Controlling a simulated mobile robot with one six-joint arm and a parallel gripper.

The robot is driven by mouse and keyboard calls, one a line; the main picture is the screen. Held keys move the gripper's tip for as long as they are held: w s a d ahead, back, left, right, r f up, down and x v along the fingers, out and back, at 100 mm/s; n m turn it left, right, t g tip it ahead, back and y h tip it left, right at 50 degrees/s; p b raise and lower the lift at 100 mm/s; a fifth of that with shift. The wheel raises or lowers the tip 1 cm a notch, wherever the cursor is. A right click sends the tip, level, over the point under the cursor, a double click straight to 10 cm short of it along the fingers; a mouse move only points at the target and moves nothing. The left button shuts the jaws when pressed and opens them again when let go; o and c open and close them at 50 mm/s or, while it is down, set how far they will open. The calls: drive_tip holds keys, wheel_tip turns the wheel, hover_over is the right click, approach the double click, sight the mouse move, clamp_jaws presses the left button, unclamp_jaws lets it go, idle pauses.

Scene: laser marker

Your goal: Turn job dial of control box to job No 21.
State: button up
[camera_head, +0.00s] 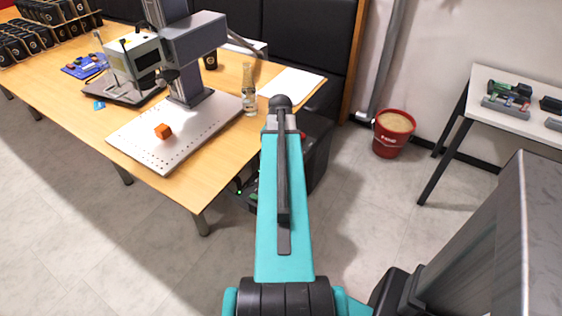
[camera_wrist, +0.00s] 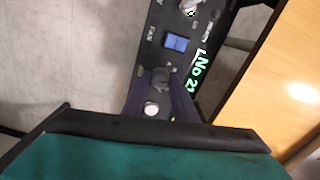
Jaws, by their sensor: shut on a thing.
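The black control box (camera_wrist: 152,45) fills the upper middle of the wrist view. Its green display (camera_wrist: 197,75) is slanted and appears to read "No 21", partly cut by the dark finger below. The dark job dial (camera_wrist: 160,77) sits between the fingertips of my gripper (camera_wrist: 161,86), which is shut on it, one finger on each side. A pale round button (camera_wrist: 151,108) shows between the fingers, closer to the palm. In the head view my arm hides the gripper and the dial.
A blue switch (camera_wrist: 176,43) and a silver knob (camera_wrist: 190,6) are on the same panel. The wooden table (camera_head: 217,150) carries the laser marker (camera_head: 195,38) and an orange cube (camera_head: 163,131). A red bucket (camera_head: 391,140) stands on the floor to the right.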

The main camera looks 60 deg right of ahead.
drive_tip(key=shift+n+p, duration=0.65)
drive_tip(key=shift+n, duration=0.65)
drive_tip(key=shift+n+p, duration=0.45)
drive_tip(key=shift+n, duration=0.95)
drive_tip(key=o, duration=1)
drive_tip(key=shift+o, duration=0.2)
drive_tip(key=shift+r, duration=0.2)
wheel_tip(320, 180, up, 13)
drive_tip(key=shift+r+b, duration=0.2)
drive_tip(key=shift+b, duration=0.15)
